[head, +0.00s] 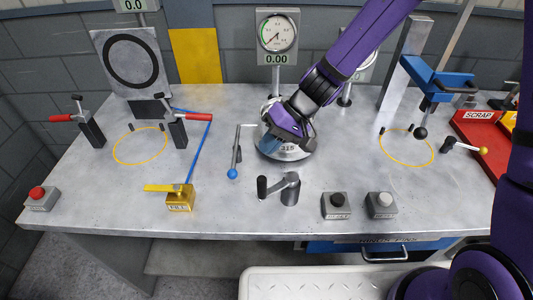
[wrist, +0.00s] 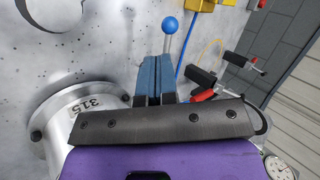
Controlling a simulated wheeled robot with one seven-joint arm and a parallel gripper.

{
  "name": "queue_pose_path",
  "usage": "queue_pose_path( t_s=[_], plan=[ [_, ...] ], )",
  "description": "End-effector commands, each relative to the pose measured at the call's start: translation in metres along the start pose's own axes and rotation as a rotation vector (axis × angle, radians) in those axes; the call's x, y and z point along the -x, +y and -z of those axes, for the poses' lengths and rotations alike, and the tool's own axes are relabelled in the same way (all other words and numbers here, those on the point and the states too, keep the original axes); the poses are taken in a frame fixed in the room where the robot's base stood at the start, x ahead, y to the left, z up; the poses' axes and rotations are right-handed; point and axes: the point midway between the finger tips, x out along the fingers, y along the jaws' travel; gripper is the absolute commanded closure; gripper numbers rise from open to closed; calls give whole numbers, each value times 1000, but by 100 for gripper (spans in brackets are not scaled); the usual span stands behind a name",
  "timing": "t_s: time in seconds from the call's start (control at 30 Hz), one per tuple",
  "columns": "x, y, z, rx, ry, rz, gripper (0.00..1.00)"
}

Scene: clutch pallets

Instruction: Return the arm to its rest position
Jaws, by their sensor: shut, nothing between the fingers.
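My purple arm reaches in from the upper right of the head view. My gripper (head: 268,143) is over the middle of the bench, in front of the round metal part marked 315 (head: 295,154), and partly hides it. In the wrist view my gripper's blue fingers (wrist: 153,72) are together with nothing between them. The round part (wrist: 62,110) lies to their left there. A lever with a blue knob (head: 232,174) stands just left of my gripper; the knob also shows beyond the fingertips in the wrist view (wrist: 170,25). I cannot tell the exact gap to either.
A crank (head: 289,189) and two button boxes (head: 336,205) (head: 381,204) stand at the bench's front. Toggle clamps (head: 177,130) and a yellow valve (head: 180,198) are on the left. A blue clamp (head: 430,80) and red scrap tray (head: 480,135) are right. Gauges (head: 277,35) stand behind.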

Motion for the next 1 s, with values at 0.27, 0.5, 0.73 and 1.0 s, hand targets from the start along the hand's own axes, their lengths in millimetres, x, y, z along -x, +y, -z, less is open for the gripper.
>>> queue_pose_path(
  t_s=[0.27,0.5,0.73,1.0],
  plan=[
    [6,-3,1,-1,-1,0,100],
    [6,-3,1,0,0,0,100],
    [11,-3,0,4,5,-12,100],
    [73,-4,-15,35,55,-144,100]
  ],
)
